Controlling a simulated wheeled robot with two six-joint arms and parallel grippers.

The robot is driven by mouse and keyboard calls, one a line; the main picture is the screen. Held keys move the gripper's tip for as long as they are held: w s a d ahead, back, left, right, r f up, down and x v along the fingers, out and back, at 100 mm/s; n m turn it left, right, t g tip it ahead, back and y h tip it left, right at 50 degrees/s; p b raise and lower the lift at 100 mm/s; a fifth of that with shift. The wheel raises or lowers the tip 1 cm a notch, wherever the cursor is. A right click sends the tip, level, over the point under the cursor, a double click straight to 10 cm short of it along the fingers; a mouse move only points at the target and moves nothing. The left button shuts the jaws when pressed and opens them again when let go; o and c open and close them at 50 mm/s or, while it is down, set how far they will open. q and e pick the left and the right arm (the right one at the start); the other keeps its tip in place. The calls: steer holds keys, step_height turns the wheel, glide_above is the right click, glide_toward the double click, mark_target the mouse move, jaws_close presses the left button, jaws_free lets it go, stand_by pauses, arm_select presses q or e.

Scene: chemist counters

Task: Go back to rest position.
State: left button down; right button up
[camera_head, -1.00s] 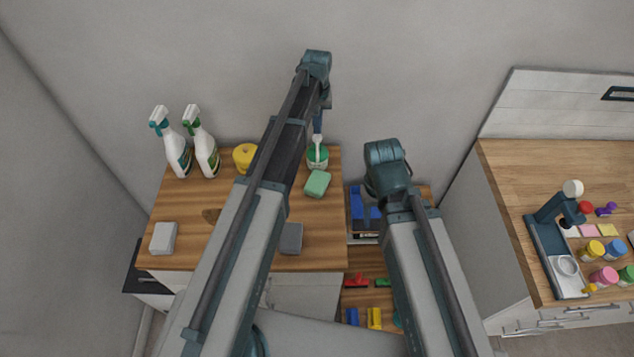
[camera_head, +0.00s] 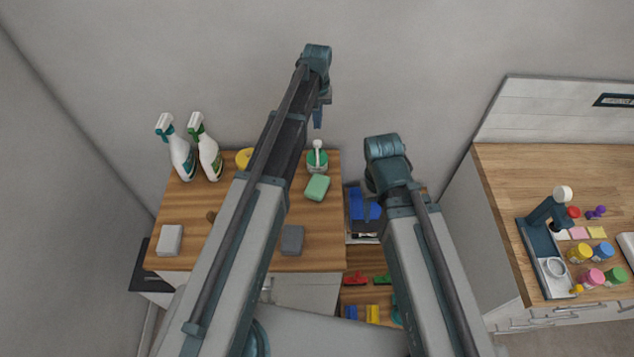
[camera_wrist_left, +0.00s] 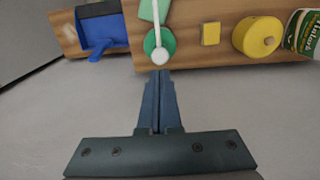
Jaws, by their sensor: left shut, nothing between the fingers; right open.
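My left arm reaches up across the head view, and its left gripper (camera_head: 318,122) hangs near the wall behind the wooden counter (camera_head: 205,200). In the left wrist view the two blue fingers of the left gripper (camera_wrist_left: 160,78) are pressed together with nothing between them. Their tips are just short of a green brush holder with a white handle (camera_wrist_left: 159,42) in that picture; they look apart from it. My right arm stands at the centre right of the head view, bent at its top; its gripper is hidden.
The counter holds two spray bottles (camera_head: 209,155), a yellow container (camera_head: 243,158), a green sponge (camera_head: 317,188) and a grey block (camera_head: 292,239). A blue dustpan (camera_head: 357,203) is on lower shelving to the right. A second counter (camera_head: 530,170) with a microscope (camera_head: 541,235) stands further right.

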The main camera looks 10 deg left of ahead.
arm_select(q)
steer(key=shift+r, duration=0.6)
arm_select(e)
steer(key=shift+r, duration=0.55)
arm_select(q)
steer(key=s+d+f+m+b, duration=0.2)
steer(key=s+f+b, duration=0.1)
steer(key=s, duration=0.6)
steer(key=s+d+f+m+b, duration=0.2)
steer(key=s+d+f+b, duration=0.1)
steer(key=s, duration=0.7)
steer(key=s+d+f+m+y+b, duration=0.1)
steer(key=s+d+f+m+b, duration=0.1)
steer(key=s, duration=0.7)
step_height(320, 180, down, 3)
steer(key=shift+s+d+r+b, duration=0.2)
steer(key=shift+s+d+b, duration=0.15)
steer(key=shift+d+b, duration=0.6)
arm_select(e)
step_height(320, 180, down, 11)
steer(key=shift+r, duration=0.15)
arm_select(q)
steer(key=shift+a, duration=0.2)
